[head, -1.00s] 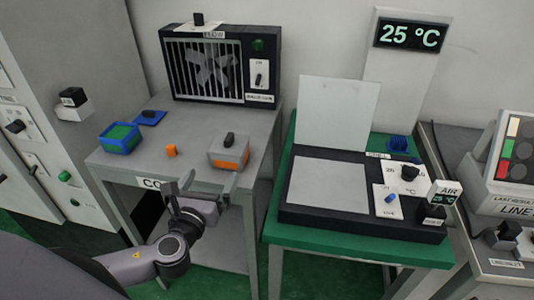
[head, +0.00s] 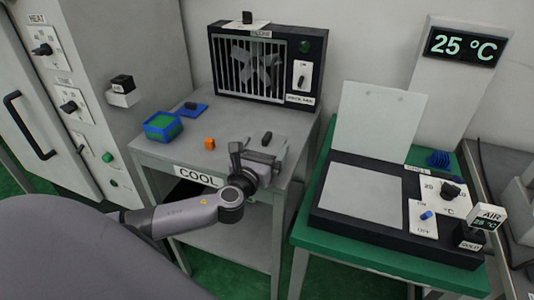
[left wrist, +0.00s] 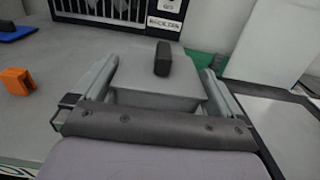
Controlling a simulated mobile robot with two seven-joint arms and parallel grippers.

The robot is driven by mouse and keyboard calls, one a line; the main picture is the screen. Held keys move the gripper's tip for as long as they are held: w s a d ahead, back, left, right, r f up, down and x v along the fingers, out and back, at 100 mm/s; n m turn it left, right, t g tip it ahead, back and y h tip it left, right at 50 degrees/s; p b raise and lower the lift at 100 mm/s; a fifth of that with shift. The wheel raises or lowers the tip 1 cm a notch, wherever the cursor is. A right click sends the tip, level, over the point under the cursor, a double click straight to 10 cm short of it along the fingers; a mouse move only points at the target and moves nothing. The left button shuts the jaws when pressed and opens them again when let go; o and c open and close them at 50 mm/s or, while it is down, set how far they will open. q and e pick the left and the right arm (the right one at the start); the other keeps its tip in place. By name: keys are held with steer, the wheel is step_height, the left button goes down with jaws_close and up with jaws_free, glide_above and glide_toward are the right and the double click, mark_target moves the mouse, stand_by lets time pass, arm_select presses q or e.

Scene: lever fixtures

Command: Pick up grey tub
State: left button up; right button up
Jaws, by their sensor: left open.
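The grey tub (left wrist: 135,72) stands on the grey table, with a black upright handle (left wrist: 163,58) on top. In the head view the handle (head: 267,138) shows just behind my left gripper (head: 263,157), which hides most of the tub. My left gripper (left wrist: 158,85) is open, with one finger on each side of the tub in the left wrist view. I cannot tell whether the fingers touch it. My right gripper is not in view.
A small orange block (head: 209,143) and a blue-and-green bin (head: 162,127) stand left of the tub. A fan unit (head: 268,65) stands behind on the table. A black panel (head: 322,215) is on the green table (head: 345,252) to the right.

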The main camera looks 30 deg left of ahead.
arm_select(q)
steer(key=shift+x, duration=1.25)
steer(key=c, duration=0.8)
